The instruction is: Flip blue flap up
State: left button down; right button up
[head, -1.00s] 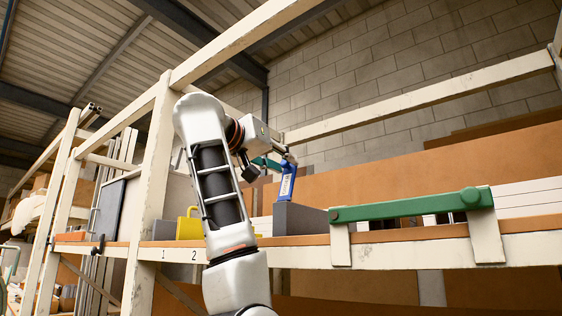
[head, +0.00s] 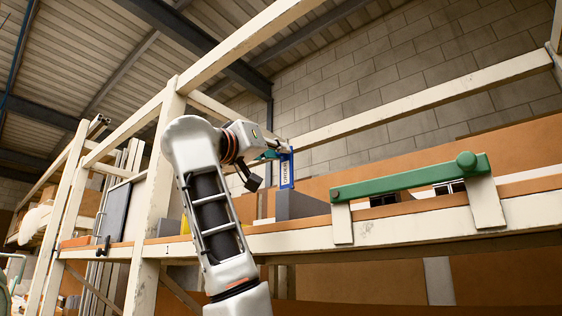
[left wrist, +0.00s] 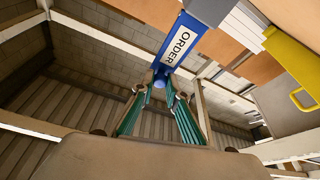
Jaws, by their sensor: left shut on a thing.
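The blue flap (head: 287,171) stands close to upright above a grey block (head: 300,206) on the shelf. Its white label, partly readable as "ORDER", shows in the left wrist view, where the blue flap (left wrist: 187,40) comes down from the top. My left gripper (head: 284,152) is at the flap's upper end. In the left wrist view its teal fingers (left wrist: 160,84) are closed around the small blue knob at the flap's end. My right gripper is out of view.
A green bar (head: 410,178) with a round knob spans two white posts on the shelf's front edge at the right. A yellow flap (left wrist: 292,70) shows at the wrist view's right. White frame beams (head: 160,170) stand beside my arm.

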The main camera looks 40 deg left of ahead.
pick_arm(q)
jog(key=c, duration=2)
grip_release()
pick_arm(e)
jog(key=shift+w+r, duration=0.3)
pick_arm(q)
jog(key=shift+s, duration=0.15)
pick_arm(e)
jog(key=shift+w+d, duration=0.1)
pick_arm(q)
jog(key=v, duration=1.1)
jog(key=shift+s+f, duration=0.15)
jog(key=shift+s, duration=0.2)
